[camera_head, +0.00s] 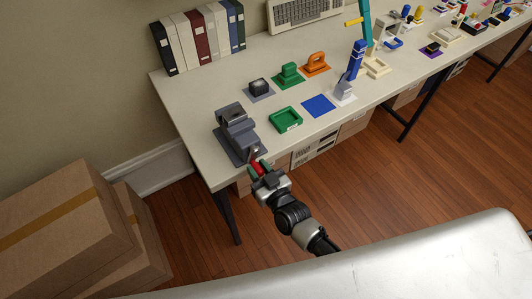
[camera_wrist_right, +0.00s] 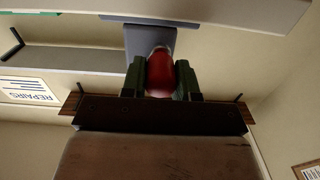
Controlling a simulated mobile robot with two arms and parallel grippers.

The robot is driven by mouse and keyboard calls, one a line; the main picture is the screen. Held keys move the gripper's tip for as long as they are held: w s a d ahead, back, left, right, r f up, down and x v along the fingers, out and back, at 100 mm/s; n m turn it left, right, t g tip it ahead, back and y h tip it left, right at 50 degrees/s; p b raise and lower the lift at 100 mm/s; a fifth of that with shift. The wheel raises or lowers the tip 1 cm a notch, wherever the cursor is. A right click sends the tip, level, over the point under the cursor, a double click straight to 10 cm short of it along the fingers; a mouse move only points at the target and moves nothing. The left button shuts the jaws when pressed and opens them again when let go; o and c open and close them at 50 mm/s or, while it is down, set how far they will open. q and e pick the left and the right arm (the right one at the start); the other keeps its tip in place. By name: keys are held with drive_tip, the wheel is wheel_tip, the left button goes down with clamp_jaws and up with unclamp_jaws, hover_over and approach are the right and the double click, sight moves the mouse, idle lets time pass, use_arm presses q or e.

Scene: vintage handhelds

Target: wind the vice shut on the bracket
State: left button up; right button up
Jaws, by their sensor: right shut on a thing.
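The grey vice (camera_head: 236,128) stands on a dark base plate at the near left corner of the desk. My right gripper (camera_head: 260,168) is at the desk's front edge, just in front of the vice. It is shut on the red handle knob (camera_head: 254,154) of the vice. In the right wrist view the red knob (camera_wrist_right: 160,74) sits between the two dark green fingers, with a grey part of the vice (camera_wrist_right: 150,40) behind it. I cannot make out the bracket apart from the grey vice. My left gripper is not in view.
A green tray (camera_head: 286,120) lies right of the vice, with a blue mat (camera_head: 318,105) beyond it. Green (camera_head: 289,73) and orange (camera_head: 316,64) pieces stand farther back. Binders (camera_head: 200,37) line the wall. Cardboard boxes (camera_head: 65,235) stand on the floor at left.

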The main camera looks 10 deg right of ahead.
drive_tip(key=shift+w+d+r, duration=0.25)
drive_tip(key=shift+w+d, duration=0.05)
drive_tip(key=shift+d, duration=0.25)
drive_tip(key=shift+w+d+r, duration=0.2)
drive_tip(key=shift+w+d, duration=0.05)
drive_tip(key=shift+d, duration=0.25)
